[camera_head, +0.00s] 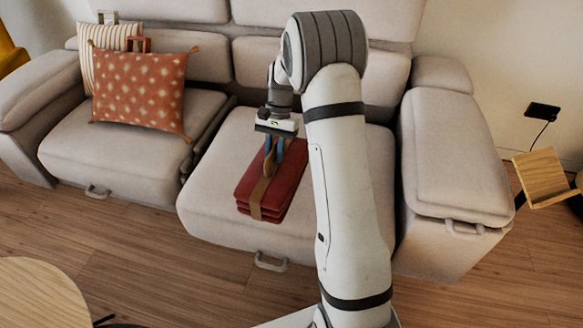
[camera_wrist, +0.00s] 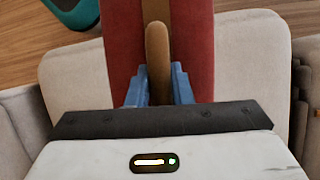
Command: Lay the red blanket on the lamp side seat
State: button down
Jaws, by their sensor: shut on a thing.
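The red blanket (camera_head: 287,195) is folded into a neat stack with a brown strap (camera_head: 259,193) around it. It is over the right seat (camera_head: 220,187) of the beige sofa, on or just above the cushion; I cannot tell which. My gripper (camera_head: 274,153) points down at the blanket and is shut on its strap handle. In the wrist view the blue fingers (camera_wrist: 158,88) sit either side of the raised brown handle (camera_wrist: 157,50), with red blanket (camera_wrist: 118,45) on both sides. No lamp is clearly visible.
A red dotted pillow (camera_head: 138,90) and a striped pillow (camera_head: 105,42) lean on the left seat (camera_head: 135,150). The right armrest (camera_head: 455,150) stands beside the blanket's seat. A wooden stand (camera_head: 543,175) is at far right, and a round wooden table (camera_head: 40,295) at lower left.

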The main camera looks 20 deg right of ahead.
aim_at(297, 149)
jog(key=w+d+r+m+t, duration=0.1)
jog(key=d+m, duration=0.1)
jog(key=m, duration=0.2)
jog(key=w+d+m+t+y, duration=0.1)
jog(key=w+d+m+t, duration=0.1)
jog(key=m, duration=0.3)
jog(key=w+d+r+m+t, duration=0.1)
jog(key=w+d+m+t, duration=0.1)
jog(key=m, duration=0.3)
jog(key=shift+d+r, duration=0.35)
jog(key=shift+d, duration=0.25)
jog(key=m, duration=0.1)
jog(key=d, duration=0.1)
jog(key=m+t, duration=0.1)
jog(key=shift+w+d+r+m, duration=0.25)
jog(key=shift+w+m, duration=0.05)
jog(key=shift+w, duration=0.05)
jog(key=shift+d+f, duration=0.1)
jog(key=shift+f, duration=0.15)
notch_tip(297, 149, down, 9)
jog(key=b, duration=0.4)
jog(key=shift+f, duration=0.3)
jog(key=c, duration=1.7)
grip_release()
jog(key=o, duration=0.4)
